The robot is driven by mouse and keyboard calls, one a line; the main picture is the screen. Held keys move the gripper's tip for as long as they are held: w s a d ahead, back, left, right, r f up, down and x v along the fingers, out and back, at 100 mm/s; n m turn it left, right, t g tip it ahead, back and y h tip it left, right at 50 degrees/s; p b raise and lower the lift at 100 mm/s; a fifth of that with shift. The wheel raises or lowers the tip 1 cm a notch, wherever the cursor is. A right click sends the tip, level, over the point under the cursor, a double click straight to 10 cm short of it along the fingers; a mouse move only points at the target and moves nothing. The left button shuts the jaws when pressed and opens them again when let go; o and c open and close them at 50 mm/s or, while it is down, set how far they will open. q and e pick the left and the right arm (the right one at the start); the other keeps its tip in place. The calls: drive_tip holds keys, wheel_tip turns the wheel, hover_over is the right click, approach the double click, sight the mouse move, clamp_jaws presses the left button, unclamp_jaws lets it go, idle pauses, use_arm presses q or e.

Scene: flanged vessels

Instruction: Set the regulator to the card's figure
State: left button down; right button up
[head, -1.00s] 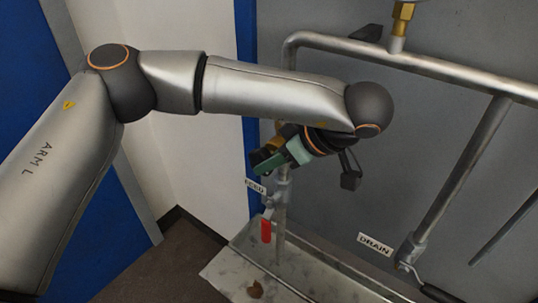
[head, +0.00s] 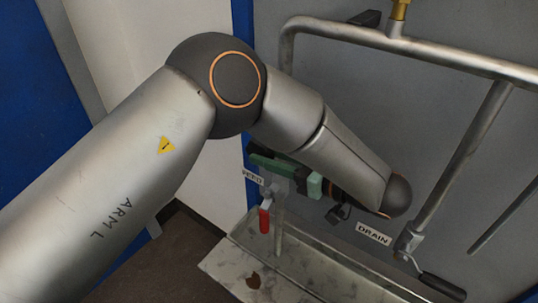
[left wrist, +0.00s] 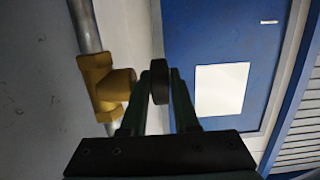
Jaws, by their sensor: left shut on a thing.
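The regulator shows in the left wrist view as a brass body (left wrist: 106,84) on a grey pipe, with a dark round knob (left wrist: 159,82) at its side. My left gripper (left wrist: 160,90) is shut on this knob, one finger on each side. In the head view my left gripper (head: 272,166) is by the left vertical pipe, above the red handle, its green fingers pointing left. The regulator is hidden there behind my gripper and arm. No figure on a card or regulator scale can be read. My right gripper is not in view.
A red valve handle (head: 264,220) hangs below the FEED label (head: 253,177). A DRAIN label (head: 373,234) is near a dark lever (head: 442,286). A stained metal tray (head: 310,272) lies below. A grey pipe (head: 450,62) crosses above. A blank white panel (left wrist: 221,90) is on a blue surface.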

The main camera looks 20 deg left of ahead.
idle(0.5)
use_arm(q)
drive_tip(key=c, duration=0.9)
unclamp_jaws()
drive_tip(key=shift+f, duration=0.1)
drive_tip(key=shift+c, duration=0.2)
drive_tip(key=shift+d, duration=0.15)
